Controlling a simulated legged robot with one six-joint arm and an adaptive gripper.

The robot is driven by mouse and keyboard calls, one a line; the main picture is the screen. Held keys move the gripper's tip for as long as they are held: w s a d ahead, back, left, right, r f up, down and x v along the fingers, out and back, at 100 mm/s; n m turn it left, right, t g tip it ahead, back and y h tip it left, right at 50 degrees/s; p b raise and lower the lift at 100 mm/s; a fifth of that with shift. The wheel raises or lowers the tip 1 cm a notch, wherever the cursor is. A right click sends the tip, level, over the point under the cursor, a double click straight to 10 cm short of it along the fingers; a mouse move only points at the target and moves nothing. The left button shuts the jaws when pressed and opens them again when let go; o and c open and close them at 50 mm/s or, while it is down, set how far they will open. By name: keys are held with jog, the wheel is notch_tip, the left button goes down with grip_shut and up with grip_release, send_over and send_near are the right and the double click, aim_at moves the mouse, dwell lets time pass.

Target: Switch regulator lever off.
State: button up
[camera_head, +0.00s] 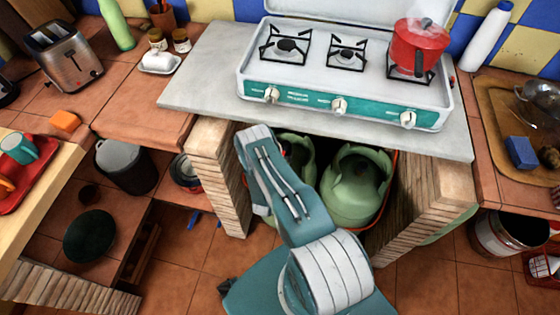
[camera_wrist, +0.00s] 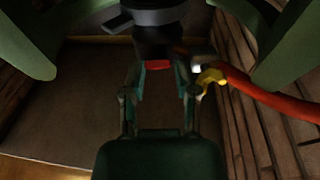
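In the wrist view, a black regulator (camera_wrist: 157,38) shows at the top centre, between green gas cylinders. A small red part (camera_wrist: 157,65), possibly its lever, is at the regulator's near end. My gripper (camera_wrist: 159,72) is open, with one finger on each side of the red part; I cannot tell whether they touch it. A yellow piece (camera_wrist: 211,77) sits at the end of a red hose (camera_wrist: 270,97), just right of the right finger. In the head view, green cylinders (camera_head: 352,188) stand under the counter; my arm hides the regulator and gripper there.
A white stove (camera_head: 345,62) with a steaming red pot (camera_head: 418,47) stands on the grey slab (camera_head: 205,80) above the cylinders. Brick pillars bound the niche on the left (camera_head: 213,175) and right (camera_head: 420,195). The red hose runs close on the gripper's right side.

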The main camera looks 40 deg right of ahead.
jog(key=shift+s, duration=0.1)
jog(key=v, duration=1.2)
jog(key=shift+f, duration=0.15)
dwell(0.3)
